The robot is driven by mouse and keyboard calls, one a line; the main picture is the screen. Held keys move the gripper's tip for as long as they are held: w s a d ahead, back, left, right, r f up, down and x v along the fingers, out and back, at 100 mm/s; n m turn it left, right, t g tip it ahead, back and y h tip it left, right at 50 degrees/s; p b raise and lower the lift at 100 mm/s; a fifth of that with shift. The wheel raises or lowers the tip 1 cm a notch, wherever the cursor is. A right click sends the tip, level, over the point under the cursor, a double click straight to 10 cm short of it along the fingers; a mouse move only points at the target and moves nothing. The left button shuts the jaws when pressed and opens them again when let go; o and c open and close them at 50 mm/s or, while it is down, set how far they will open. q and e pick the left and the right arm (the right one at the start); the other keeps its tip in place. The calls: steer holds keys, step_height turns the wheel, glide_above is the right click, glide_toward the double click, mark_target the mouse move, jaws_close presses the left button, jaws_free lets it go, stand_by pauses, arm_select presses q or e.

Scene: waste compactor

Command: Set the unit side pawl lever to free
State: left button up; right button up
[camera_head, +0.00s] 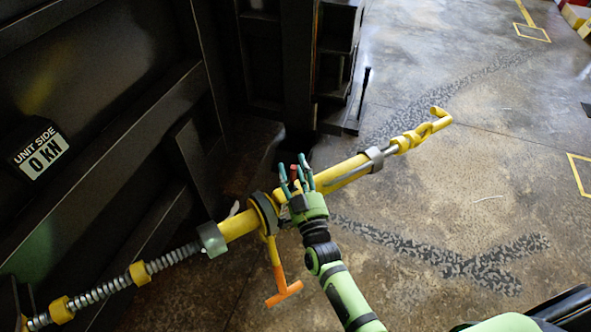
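A yellow unit-side tensioner (240,226) runs diagonally across the view, with a threaded rod at lower left and a yellow hook at upper right. A dark ratchet collar (264,213) sits around its middle. An orange T-shaped handle (284,293) hangs down from the collar. A small pale lever-like piece (234,209) shows beside the collar; I cannot tell whether it is the pawl lever or how it is set. My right gripper (296,174) is over the yellow tube, just right of the collar, fingers apart with nothing visibly held between them. My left gripper is out of view.
A dark steel compactor wall (105,130) with ribs fills the left side. A sign (37,148) on it reads "UNIT SIDE 0 KN". A dark upright frame (300,70) stands at the top middle. The stained concrete floor (480,150) at right is open.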

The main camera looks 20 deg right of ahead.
steer(key=shift+s+f, duration=0.1)
steer(key=shift+s, duration=0.1)
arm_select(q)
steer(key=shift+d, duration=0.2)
arm_select(e)
steer(key=v, duration=1.1)
steer(key=shift+s, duration=0.3)
steer(key=s+f+n+g+y+p, duration=0.1)
steer(key=s+f+g+p, duration=0.35)
steer(key=f, duration=0.75)
steer(key=s+f+n+g+y+p, duration=0.1)
steer(key=s+f+n+g+p, duration=0.1)
steer(key=s+f+g, duration=0.75)
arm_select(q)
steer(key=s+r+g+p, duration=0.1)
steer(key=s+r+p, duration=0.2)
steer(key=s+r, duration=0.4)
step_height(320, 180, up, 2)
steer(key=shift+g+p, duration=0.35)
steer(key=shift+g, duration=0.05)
arm_select(e)
steer(key=s+d+f+g+h, duration=0.1)
steer(key=s+d+f, duration=0.3)
steer(key=s, duration=0.6)
steer(key=s+d+f+g+h, duration=0.1)
steer(key=s+d+f+g, duration=0.3)
steer(key=s, duration=0.7)
step_height(320, 180, down, 3)
steer(key=shift+d+r, duration=0.25)
steer(key=shift+d, duration=0.2)
